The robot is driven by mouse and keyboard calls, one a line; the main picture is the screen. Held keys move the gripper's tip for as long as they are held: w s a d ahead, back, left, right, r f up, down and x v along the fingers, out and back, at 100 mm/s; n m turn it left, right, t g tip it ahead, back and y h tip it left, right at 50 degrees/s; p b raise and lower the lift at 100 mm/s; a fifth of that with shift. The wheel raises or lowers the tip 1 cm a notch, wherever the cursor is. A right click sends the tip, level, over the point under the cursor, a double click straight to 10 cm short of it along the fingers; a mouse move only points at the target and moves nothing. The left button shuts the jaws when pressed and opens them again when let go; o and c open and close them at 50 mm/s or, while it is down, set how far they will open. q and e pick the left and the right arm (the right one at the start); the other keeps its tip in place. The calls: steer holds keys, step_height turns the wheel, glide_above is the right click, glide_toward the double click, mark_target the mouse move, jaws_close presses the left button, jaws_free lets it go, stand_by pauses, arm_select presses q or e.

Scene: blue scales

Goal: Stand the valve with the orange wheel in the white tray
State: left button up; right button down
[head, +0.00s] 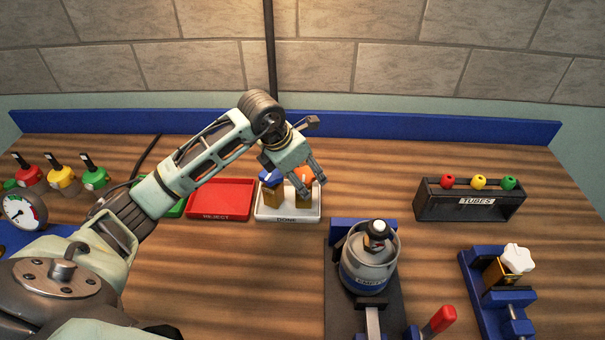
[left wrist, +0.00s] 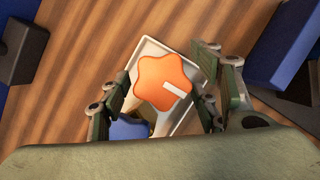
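The valve with the orange wheel (head: 304,174) stands in the white tray (head: 287,219), which is labelled DONE, at its right side. In the left wrist view its star-shaped orange wheel (left wrist: 163,82) has a white mark and hides most of the body. My left gripper (head: 316,184) is over the tray around this valve. Its fingers (left wrist: 164,98) are spread on either side of the wheel, with gaps visible. A second valve with a blue wheel (head: 271,177) stands at the tray's left side. My right gripper is not in view.
A red REJECT tray (head: 220,199) lies left of the white tray. A gas canister (head: 368,262) sits in a blue holder in front. A TUBES rack (head: 470,203) and a vise holding a white-wheeled valve (head: 515,260) are at right. Several coloured valves and a gauge (head: 24,210) are at left.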

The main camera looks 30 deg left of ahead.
arm_select(q)
steer(key=shift+r, duration=0.15)
steer(key=b+v, duration=0.2)
steer(key=v, duration=1)
stand_by(0.4)
